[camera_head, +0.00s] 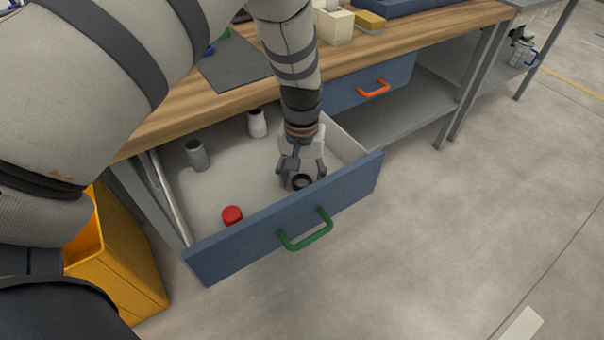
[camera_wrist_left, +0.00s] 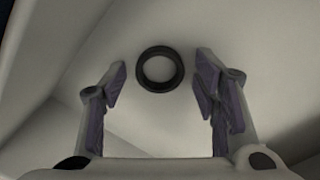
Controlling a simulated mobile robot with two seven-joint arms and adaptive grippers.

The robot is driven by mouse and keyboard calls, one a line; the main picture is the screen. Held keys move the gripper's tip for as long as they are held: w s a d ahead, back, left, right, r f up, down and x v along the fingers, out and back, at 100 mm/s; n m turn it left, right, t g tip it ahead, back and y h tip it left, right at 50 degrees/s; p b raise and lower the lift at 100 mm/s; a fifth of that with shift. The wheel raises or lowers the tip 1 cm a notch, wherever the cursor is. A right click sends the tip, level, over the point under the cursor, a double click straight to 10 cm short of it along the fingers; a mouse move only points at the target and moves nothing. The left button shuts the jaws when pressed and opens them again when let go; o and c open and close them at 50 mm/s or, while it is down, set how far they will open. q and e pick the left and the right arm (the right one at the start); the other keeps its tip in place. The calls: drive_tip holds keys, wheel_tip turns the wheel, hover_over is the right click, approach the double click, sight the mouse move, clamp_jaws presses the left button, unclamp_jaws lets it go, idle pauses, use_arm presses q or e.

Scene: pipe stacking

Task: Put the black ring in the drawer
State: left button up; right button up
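The black ring (camera_head: 302,182) lies on the white floor of the open drawer (camera_head: 285,225), near its front right. In the left wrist view the ring (camera_wrist_left: 160,69) sits between and just beyond my fingertips, with a gap on each side. My left gripper (camera_head: 303,172) reaches down into the drawer at the ring. In the wrist view the left gripper (camera_wrist_left: 159,80) is open, its fingers spread wide and not touching the ring. My right gripper is not in view.
The drawer also holds a red cap (camera_head: 232,215), a grey pipe piece (camera_head: 197,155) and a white pipe piece (camera_head: 257,123). A shut drawer with an orange handle (camera_head: 373,89) is to the right. A yellow bin (camera_head: 120,265) stands at left.

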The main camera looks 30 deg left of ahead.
sight(302, 184)
use_arm(q)
drive_tip(key=shift+r, duration=0.1)
wheel_tip(302, 184, up, 12)
drive_tip(key=p, duration=0.1)
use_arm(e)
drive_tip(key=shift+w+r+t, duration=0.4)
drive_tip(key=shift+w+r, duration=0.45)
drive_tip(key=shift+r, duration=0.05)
use_arm(q)
drive_tip(key=shift+r, duration=0.1)
